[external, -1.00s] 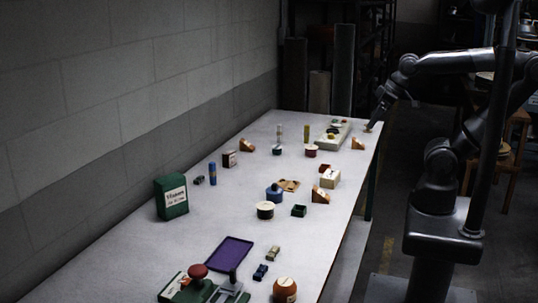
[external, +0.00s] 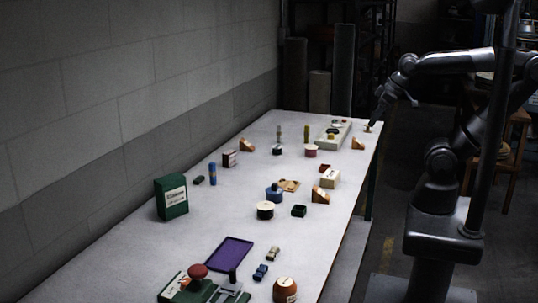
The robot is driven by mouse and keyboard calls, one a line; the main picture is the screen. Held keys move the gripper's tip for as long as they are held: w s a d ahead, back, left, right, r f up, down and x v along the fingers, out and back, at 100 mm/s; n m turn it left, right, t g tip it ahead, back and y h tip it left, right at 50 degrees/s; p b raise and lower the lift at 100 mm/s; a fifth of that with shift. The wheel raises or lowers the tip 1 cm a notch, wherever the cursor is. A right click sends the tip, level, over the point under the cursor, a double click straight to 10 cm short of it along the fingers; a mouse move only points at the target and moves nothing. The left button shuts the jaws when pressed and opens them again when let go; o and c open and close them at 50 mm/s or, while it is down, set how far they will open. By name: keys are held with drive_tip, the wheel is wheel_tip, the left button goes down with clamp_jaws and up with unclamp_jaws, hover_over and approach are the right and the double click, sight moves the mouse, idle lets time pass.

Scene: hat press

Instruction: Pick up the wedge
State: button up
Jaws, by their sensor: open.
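Three wooden wedge-shaped pieces stand on the table: one at the far right (external: 357,143), one at the far left (external: 246,145) and one nearer, at the right edge (external: 321,195). I cannot tell which one is the task's wedge. My gripper (external: 369,126) is open, low over the table's far right corner, just beyond and right of the far right wedge and apart from it. A small yellowish-green thing shows at its fingertips; I cannot tell whether it touches it.
A pale tray (external: 322,140) with small items is left of my gripper. A green box (external: 171,196), a purple tray (external: 229,253), a press with a red knob (external: 198,271) and several jars and blocks stand on the long table (external: 180,240). A wall borders its left side.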

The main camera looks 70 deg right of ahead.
drive_tip(key=w+d+g+h, duration=0.2)
drive_tip(key=w+d, duration=0.5)
drive_tip(key=n+g+y, duration=0.1)
drive_tip(key=g+y, duration=0.1)
drive_tip(key=g, duration=0.2)
hover_over(354, 138)
wheel_tip(354, 138, down, 13)
wheel_tip(354, 138, down, 6)
drive_tip(key=shift+a+r, duration=0.15)
drive_tip(key=f, duration=0.5)
drive_tip(key=shift+w, duration=0.2)
drive_tip(key=shift+c, duration=0.3)
